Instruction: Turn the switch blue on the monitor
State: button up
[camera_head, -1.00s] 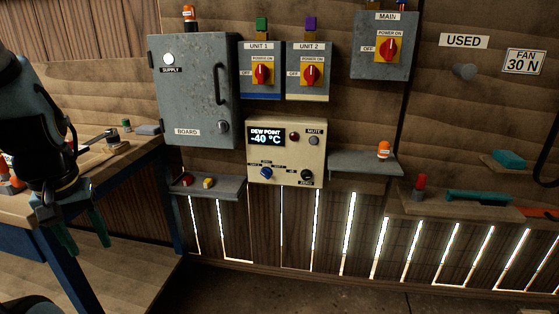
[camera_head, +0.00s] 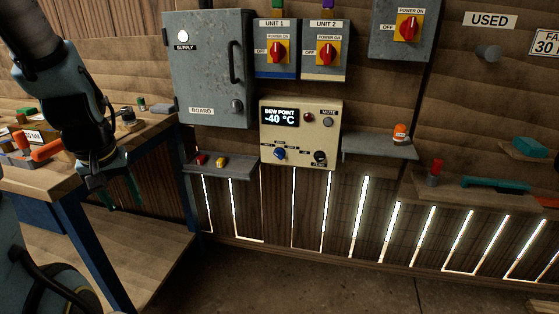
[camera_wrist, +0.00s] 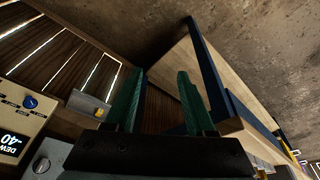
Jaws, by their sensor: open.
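The monitor (camera_head: 319,120) is a beige box on the wall with a display reading "DEW POINT -40 °C". Its blue switch (camera_head: 280,154) is a round knob at the lower left of its face, with a black knob to its right. My gripper (camera_head: 122,196) hangs at the left, in front of the workbench and well apart from the monitor. Its green fingers (camera_wrist: 158,98) are spread with nothing between them.
A small grey shelf (camera_head: 232,174) with a red and a yellow item is left of the monitor. Another shelf (camera_head: 380,148) with an orange item is to its right. The workbench (camera_head: 60,185) stands at left. Floor before the monitor is clear.

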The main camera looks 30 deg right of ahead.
jog(key=w+d+f+t+h, duration=0.15)
jog(key=w+d+f, duration=0.25)
jog(key=w+d, duration=0.45)
jog(key=n+t+h+b, duration=0.3)
jog(key=t+h+b, duration=0.1)
jog(key=t+h, duration=0.55)
send_near(281, 159)
jog(key=shift+g+h, duration=0.3)
jog(key=shift+g, duration=0.1)
jog(key=p+x, duration=0.2)
jog(key=x, duration=0.7)
jog(key=shift+w+a, duration=0.15)
grip_shut()
